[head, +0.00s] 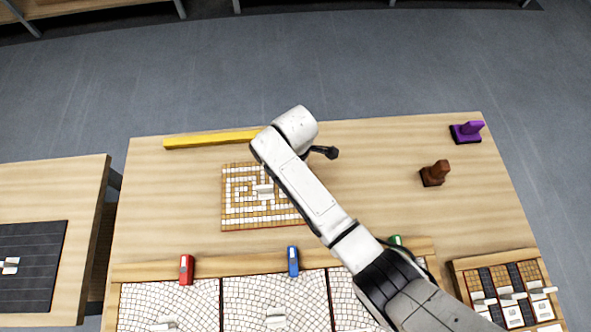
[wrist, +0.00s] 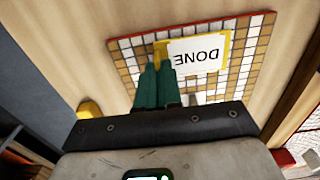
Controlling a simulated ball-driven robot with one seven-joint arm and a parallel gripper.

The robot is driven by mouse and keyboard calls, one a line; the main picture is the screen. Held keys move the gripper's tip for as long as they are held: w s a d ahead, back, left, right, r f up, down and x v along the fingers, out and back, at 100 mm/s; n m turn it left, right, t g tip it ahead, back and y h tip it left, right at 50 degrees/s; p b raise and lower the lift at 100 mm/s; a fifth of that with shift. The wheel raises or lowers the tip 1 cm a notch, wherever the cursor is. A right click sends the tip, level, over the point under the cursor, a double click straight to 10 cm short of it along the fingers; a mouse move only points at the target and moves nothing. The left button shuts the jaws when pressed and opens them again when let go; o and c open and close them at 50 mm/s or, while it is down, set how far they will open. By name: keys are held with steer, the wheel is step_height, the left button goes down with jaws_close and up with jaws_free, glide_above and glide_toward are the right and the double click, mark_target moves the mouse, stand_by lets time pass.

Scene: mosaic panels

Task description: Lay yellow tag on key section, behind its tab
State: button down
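The key section (head: 238,222) is a tan and white mosaic panel with a key pattern, flat on the middle of the table; it also shows in the wrist view (wrist: 256,45). A pale tab (head: 264,191) stands near its middle. The yellow tag (wrist: 205,52) has a white face reading DONE, upside down in the wrist view, over the panel. My gripper (wrist: 160,65) has its green fingers close together on the tag's yellow grip. I cannot tell whether the tag touches the tiles. In the head view my arm hides the fingers and the tag.
A yellow bar (head: 205,140) lies behind the panel. Brown (head: 434,174) and purple (head: 468,131) stamp-like blocks stand to the right. White mosaic panels (head: 180,300) with red (head: 187,269) and blue (head: 293,261) pieces line the front. A divided tray (head: 459,275) sits front right.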

steer(key=shift+f, duration=0.4)
steer(key=shift+f, duration=0.1)
steer(key=c, duration=1.3)
jaws_free()
step_height(320, 180, up, 12)
steer(key=p, duration=0.2)
steer(key=shift+p, duration=0.3)
